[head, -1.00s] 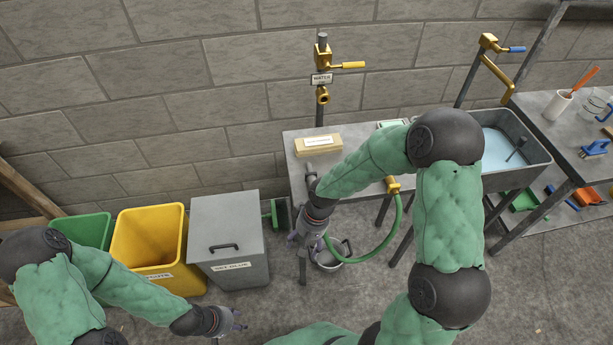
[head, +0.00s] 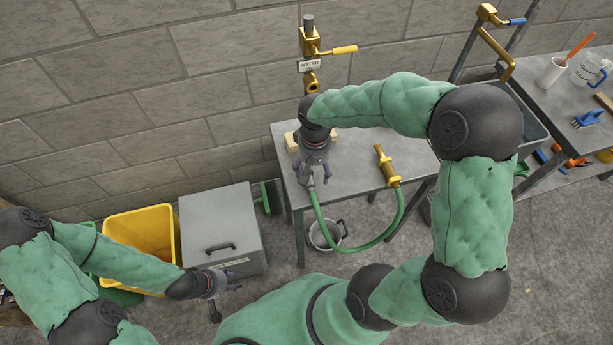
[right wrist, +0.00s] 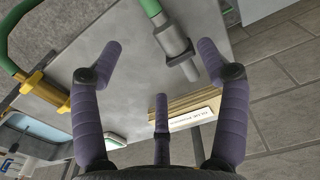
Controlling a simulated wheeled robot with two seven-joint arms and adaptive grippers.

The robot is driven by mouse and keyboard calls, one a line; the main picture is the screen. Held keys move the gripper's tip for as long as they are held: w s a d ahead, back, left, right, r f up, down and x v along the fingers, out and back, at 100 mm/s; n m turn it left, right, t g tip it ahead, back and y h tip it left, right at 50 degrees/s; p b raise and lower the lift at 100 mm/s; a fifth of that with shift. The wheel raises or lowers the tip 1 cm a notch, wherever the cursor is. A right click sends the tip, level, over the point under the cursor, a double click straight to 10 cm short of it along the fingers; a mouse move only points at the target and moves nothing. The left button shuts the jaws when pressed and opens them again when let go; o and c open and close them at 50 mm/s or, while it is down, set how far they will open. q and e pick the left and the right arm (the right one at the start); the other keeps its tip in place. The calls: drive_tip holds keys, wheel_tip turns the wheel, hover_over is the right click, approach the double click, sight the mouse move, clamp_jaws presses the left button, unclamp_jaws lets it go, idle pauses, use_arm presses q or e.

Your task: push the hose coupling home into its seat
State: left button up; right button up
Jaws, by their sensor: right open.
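The green hose (head: 357,246) has a grey metal coupling (right wrist: 176,46) at one end, lying on the grey table in the right wrist view. A brass fitting (head: 386,164) is at the hose's other end, near the table's front edge; it also shows in the right wrist view (right wrist: 45,92). My right gripper (head: 314,178) is open over the table's left part. The grey coupling shows between its spread fingers, closer to the right-hand one; contact is unclear. A brass tap (head: 311,84) with a WATER sign stands behind. My left gripper (head: 226,287) is low, away from the hose; its finger opening is unclear.
A tan block with a white label (right wrist: 190,116) lies near the right gripper. A grey lidded bin (head: 222,225) and a yellow bin (head: 140,222) stand left of the table (head: 350,150). A bucket (head: 322,236) is below its front edge. The table's middle is largely bare.

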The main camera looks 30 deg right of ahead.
sight(312, 180)
drive_tip(key=shift+w+a+f+b, duration=0.1)
drive_tip(key=shift+f+b, duration=0.4)
drive_tip(key=shift+f, duration=1.2)
drive_tip(key=shift+w+a+f+b, duration=0.1)
drive_tip(key=shift+f+b, duration=0.4)
drive_tip(key=shift+f, duration=1.15)
drive_tip(key=c, duration=1.2)
